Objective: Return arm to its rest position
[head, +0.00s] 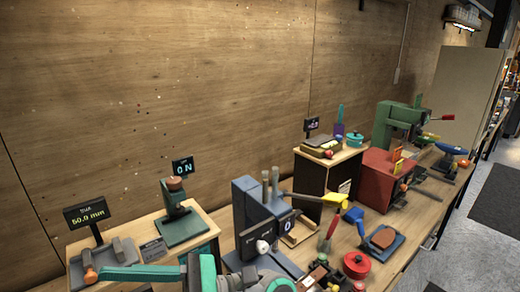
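I cannot make out my gripper or its fingertips in the head view. Teal and dark parts (203,273) show at the bottom edge, cut off by the frame. I cannot tell whether they are links of my arm or part of a bench device. No grasped object can be seen.
A wooden bench (408,225) runs along a wooden wall, crowded with devices. A blue-grey press (250,215) stands near the middle, a red box (385,178) and green machine (393,122) farther right. A display reading 50.9 mm (86,212) stands at left. Floor (470,255) is clear at right.

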